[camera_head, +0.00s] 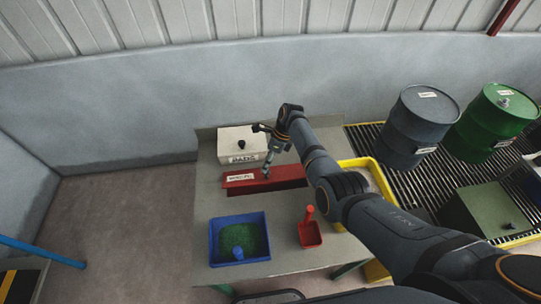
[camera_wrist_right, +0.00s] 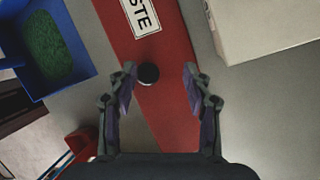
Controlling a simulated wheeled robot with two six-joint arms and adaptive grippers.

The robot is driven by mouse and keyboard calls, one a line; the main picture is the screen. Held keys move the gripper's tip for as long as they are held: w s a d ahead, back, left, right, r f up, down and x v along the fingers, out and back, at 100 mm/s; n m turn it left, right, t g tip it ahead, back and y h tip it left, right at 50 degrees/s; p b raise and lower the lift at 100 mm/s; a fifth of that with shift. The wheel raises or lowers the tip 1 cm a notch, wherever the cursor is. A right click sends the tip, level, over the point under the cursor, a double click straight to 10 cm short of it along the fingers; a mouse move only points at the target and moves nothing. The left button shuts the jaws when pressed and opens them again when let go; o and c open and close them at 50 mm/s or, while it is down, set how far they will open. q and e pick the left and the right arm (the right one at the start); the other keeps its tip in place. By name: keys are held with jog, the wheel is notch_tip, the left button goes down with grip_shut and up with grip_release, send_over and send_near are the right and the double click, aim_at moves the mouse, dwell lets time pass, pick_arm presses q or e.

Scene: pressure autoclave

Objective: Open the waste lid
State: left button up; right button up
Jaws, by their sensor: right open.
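The waste lid (camera_head: 290,172) is a long red panel with a white label, set on the grey bench. In the right wrist view the red lid (camera_wrist_right: 172,100) carries a "STE" end of the label and a round black knob (camera_wrist_right: 148,73). My right gripper (camera_head: 267,170) is over the lid, pointing down. In the wrist view its open fingers (camera_wrist_right: 160,72) stand on either side of the knob, which appears closer to the left finger. I cannot tell how far above the knob they are. The knob is hidden in the head view. My left gripper is not in view.
A white labelled box (camera_head: 228,143) with a black knob stands behind the lid. In front are a blue tray (camera_head: 217,257) of green granules and a red scoop (camera_head: 310,236).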

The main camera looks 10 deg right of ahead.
jog(key=s+v, duration=0.1)
jog(key=v, duration=1)
jog(key=shift+w+d+r, duration=0.15)
jog(key=shift+w, duration=0.35)
